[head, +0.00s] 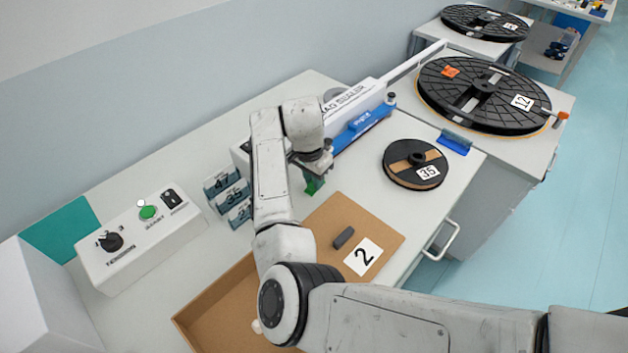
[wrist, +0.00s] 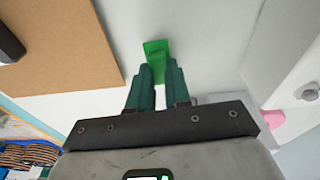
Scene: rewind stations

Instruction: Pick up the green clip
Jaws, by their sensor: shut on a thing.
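The green clip (wrist: 156,47) shows in the wrist view at the tips of my gripper (wrist: 158,68). The gripper's two teal fingers are close together and shut on the clip. In the head view the clip (head: 312,187) is a small green shape below my gripper (head: 313,176), above the white table between the bag sealer and the brown board. Whether the clip touches the table I cannot tell.
A bag sealer (head: 352,112) stands behind the gripper. Several numbered blocks (head: 229,196) stand to the left. A brown tray (head: 390,237) with a dark block (head: 343,238) lies in front. A reel marked 35 (head: 405,170) lies to the right.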

